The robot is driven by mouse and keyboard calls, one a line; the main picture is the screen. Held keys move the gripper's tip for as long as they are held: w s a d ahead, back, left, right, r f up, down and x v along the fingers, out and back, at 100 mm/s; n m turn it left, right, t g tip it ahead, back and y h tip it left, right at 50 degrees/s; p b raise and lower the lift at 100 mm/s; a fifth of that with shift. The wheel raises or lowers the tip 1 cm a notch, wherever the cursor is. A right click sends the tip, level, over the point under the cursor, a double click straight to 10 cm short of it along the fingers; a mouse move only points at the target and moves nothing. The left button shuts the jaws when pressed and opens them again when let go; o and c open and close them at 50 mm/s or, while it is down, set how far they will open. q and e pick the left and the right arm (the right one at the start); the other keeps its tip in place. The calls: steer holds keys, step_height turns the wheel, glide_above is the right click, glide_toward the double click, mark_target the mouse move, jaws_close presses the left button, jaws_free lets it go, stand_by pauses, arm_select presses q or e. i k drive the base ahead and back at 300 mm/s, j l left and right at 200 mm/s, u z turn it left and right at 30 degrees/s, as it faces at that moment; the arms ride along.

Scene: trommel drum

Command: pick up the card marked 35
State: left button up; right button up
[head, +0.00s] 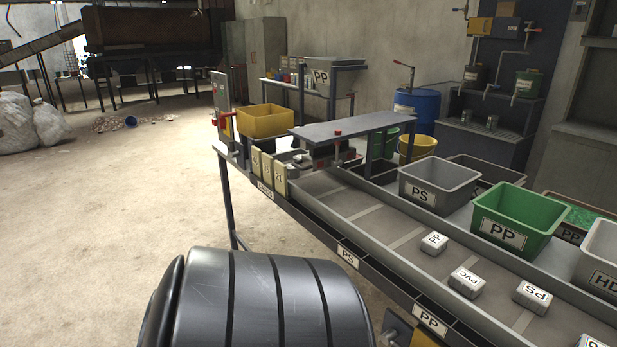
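Three cream-yellow cards stand upright in a row at the left end of the sorting bench: a left one (256,161), a middle one (267,170) and a right one (280,178). Their markings are too small to read, so I cannot tell which one is marked 35. Neither of my grippers is in view.
A yellow bin (265,121) stands behind the cards. A raised grey shelf (345,125) is to their right. The belt (350,200) carries several labelled grey blocks, with a grey PS bin (438,190) and green PP bin (518,222) behind. Open floor (130,200) lies left.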

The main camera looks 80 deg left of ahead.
mark_target(268, 167)
steer(key=u, duration=2.85)
steer(key=i+j+z, duration=0.15)
steer(key=i, duration=0.25)
